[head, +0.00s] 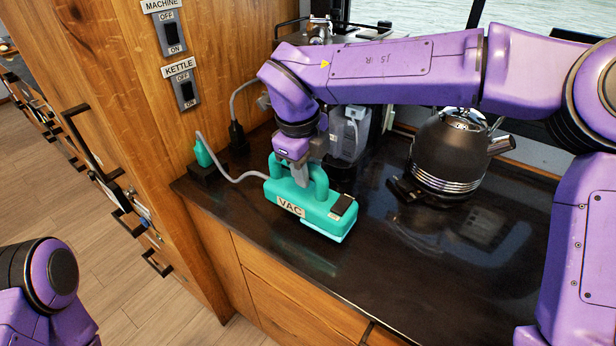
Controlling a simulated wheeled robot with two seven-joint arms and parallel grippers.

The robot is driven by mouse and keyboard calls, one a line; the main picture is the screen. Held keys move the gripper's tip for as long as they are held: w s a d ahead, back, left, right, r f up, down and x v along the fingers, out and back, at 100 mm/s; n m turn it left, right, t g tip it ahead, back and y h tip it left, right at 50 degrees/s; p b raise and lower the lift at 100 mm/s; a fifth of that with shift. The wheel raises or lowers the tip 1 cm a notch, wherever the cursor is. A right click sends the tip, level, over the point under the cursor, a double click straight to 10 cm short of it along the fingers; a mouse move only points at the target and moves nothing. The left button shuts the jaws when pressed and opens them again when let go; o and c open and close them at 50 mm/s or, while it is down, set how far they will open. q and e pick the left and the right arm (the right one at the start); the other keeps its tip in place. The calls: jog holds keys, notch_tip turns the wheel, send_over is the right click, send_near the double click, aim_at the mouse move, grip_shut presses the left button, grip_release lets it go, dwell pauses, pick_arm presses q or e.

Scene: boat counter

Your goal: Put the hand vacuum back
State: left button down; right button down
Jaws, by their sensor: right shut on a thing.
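The hand vacuum (313,207) is a teal, boxy thing with a "VAC" label and a looped handle. It is at the left front of the dark counter (390,260), at or very near its surface. My right gripper (296,172) comes down from above and is shut on the vacuum's handle; the fingertips are partly hidden by it. A grey cord (235,178) runs from the vacuum to a teal plug (203,152) at a black socket block by the wooden wall. My left arm shows at the lower left, but its gripper is out of view.
A black kettle (447,155) stands on its base at the right back. A grey machine (352,135) stands behind the vacuum, partly hidden by my right arm. Wall switches (182,85) are on the wooden panel at left. The counter front is clear.

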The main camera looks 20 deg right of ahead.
aim_at(301, 196)
jog(key=f, duration=0.4)
jog(key=shift+w+d, duration=0.2)
jog(key=shift+w, duration=0.2)
jog(key=shift+s, duration=0.1)
jog(key=c, duration=0.8)
grip_release()
jog(key=shift+f, duration=0.15)
jog(key=r, duration=0.4)
jog(key=s+a+r, duration=0.1)
jog(key=r, duration=0.3)
jog(key=a+r, duration=0.1)
jog(key=r, duration=0.3)
jog(key=shift+s, duration=0.25)
